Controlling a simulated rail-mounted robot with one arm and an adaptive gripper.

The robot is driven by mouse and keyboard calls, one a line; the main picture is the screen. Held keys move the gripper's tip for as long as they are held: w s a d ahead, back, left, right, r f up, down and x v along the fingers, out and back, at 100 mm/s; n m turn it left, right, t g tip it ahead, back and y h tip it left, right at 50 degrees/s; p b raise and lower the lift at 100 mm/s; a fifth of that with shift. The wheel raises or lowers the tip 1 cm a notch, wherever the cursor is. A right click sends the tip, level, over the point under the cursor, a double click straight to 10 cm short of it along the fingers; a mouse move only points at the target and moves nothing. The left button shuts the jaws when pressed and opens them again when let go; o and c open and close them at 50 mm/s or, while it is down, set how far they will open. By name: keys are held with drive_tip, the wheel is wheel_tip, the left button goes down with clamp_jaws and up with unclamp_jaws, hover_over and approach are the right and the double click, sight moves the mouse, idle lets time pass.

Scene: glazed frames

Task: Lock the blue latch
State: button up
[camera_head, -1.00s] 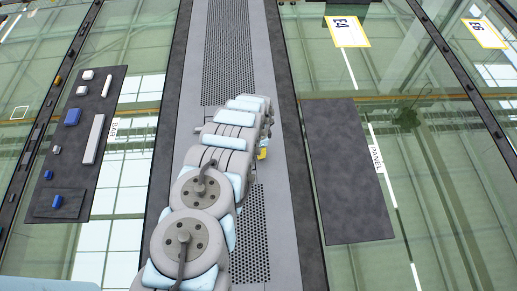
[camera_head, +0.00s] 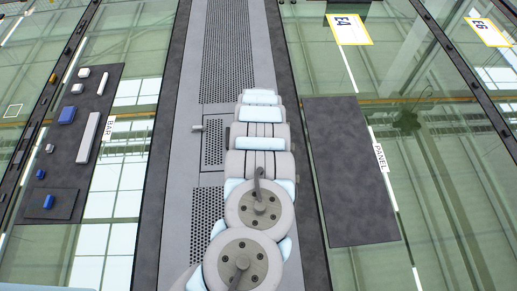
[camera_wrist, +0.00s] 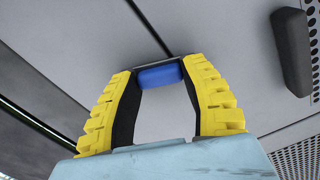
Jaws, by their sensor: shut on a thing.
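In the wrist view a blue piece (camera_wrist: 160,75), which looks like the blue latch, lies against a light grey panel (camera_wrist: 215,25). A dark seam in the panel runs up to it. My gripper (camera_wrist: 158,80) has its two yellow-padded fingers on either side of the blue piece, shut on it at the fingertips. Most of the latch's shape is hidden, and I cannot tell how far it is turned. In the head view my arm covers the gripper and the latch.
A dark grey handle (camera_wrist: 292,52) stands on the panel to the right of the gripper. In the head view a dark board (camera_head: 70,150) with several blue and white blocks lies at left, by a BAR label. A bare dark board (camera_head: 350,185) lies at right by a PANEL label.

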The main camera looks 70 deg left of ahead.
drive_tip(key=shift+n+b, duration=0.8)
drive_tip(key=shift+n, duration=1.3)
drive_tip(key=o, duration=1.2)
drive_tip(key=shift+d, duration=0.1)
drive_tip(key=shift+r, duration=0.1)
wheel_tip(320, 180, up, 12)
